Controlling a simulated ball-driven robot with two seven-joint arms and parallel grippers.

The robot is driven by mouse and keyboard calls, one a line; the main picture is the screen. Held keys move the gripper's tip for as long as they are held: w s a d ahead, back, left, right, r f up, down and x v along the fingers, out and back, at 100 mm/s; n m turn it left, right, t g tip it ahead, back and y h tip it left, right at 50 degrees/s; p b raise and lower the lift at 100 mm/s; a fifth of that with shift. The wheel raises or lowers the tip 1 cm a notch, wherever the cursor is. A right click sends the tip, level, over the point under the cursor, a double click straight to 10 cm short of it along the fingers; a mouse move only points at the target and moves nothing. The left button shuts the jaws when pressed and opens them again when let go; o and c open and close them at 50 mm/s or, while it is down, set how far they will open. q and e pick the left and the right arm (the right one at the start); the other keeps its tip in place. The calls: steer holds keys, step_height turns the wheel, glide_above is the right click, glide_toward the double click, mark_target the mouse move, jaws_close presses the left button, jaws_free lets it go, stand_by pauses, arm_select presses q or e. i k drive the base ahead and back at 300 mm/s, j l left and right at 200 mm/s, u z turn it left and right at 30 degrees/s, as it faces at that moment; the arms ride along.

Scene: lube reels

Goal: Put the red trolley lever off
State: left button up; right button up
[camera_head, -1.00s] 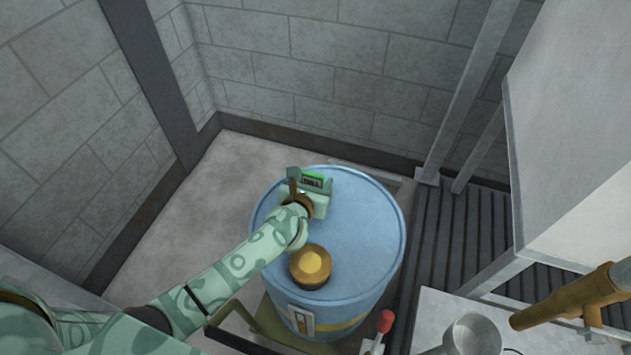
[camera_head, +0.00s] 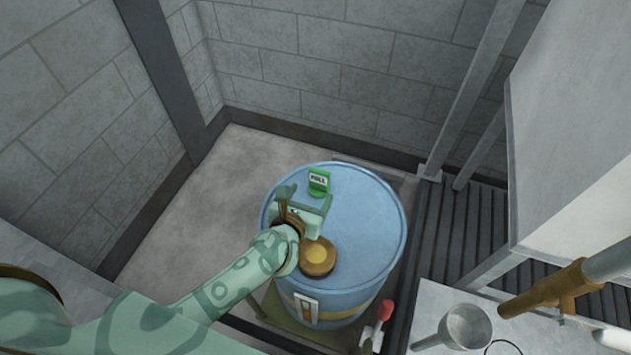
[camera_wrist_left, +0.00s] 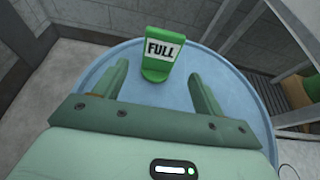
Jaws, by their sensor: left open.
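The red trolley lever (camera_head: 386,311) stands at the front right of the blue drum (camera_head: 375,225), its red knob on a pale arm. My left gripper (camera_head: 303,194) is over the far left part of the drum top, open and empty, well away from the lever. A green sign reading FULL (camera_head: 319,181) stands on the drum just beyond the fingers. In the left wrist view the sign (camera_wrist_left: 162,52) stands ahead, between and beyond the two open fingers. The lever does not show in the left wrist view. My right gripper is not in view.
A brass cap (camera_head: 318,257) sits on the drum top beside my left wrist. A metal funnel (camera_head: 466,326) lies on the grey bench at the lower right, near a brass-coloured pipe (camera_head: 548,290). Bare floor (camera_head: 225,190) lies left of the drum.

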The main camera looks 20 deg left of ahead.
mark_target(386, 306)
steer(key=k, duration=1)
